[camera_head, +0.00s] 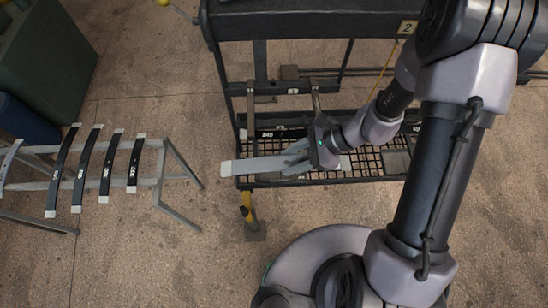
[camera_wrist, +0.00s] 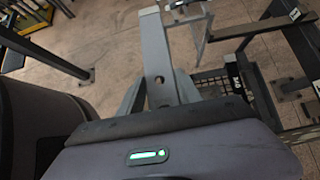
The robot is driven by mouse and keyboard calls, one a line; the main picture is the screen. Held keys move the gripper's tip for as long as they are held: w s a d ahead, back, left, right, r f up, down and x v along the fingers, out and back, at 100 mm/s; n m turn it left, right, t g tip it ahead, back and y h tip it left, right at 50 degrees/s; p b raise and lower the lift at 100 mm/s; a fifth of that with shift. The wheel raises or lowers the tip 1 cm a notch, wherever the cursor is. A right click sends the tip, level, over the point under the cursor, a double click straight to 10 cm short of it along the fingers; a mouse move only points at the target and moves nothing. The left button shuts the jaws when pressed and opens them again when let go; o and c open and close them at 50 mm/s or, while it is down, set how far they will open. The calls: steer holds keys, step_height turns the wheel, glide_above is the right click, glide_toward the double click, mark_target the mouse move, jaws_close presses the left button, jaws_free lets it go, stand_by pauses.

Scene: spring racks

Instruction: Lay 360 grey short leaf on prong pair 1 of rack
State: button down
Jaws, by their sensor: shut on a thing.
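My gripper (camera_head: 297,160) is shut on a flat grey leaf (camera_head: 245,167) near its middle. The leaf lies roughly level across the picture, its left end sticking out past the rack's front left corner. In the wrist view the leaf (camera_wrist: 156,50) runs up and away from my gripper (camera_wrist: 158,95), with a hole in its face. The rack (camera_head: 290,182) is a black frame with a mesh shelf. Upright prongs (camera_head: 251,112) stand behind the leaf, and a black leaf marked 345 (camera_head: 283,134) lies by them. I cannot read the held leaf's number or the prong pair numbers.
A grey stand (camera_head: 150,182) at left carries several black leaves (camera_head: 85,165) with pale ends and part of a grey leaf (camera_head: 8,158). A plate marked 2 (camera_head: 407,27) is on the upper frame. A yellow post (camera_head: 247,208) stands at the rack's front corner. Floor between stand and rack is clear.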

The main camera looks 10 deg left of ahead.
steer(key=shift+w+d, duration=0.15)
steer(key=shift+d, duration=0.35)
steer(key=w+a+f+b, duration=0.1)
steer(key=w+a+b, duration=0.1)
steer(key=w, duration=0.5)
steer(key=w+a+f+b, duration=0.1)
steer(key=w+f+b, duration=0.1)
steer(key=w, duration=0.5)
steer(key=shift+w+a+f, duration=0.25)
steer(key=shift+w+a, duration=0.05)
steer(key=shift+a, duration=0.05)
steer(key=c, duration=0.7)
jaws_free()
steer(key=shift+c, duration=0.2)
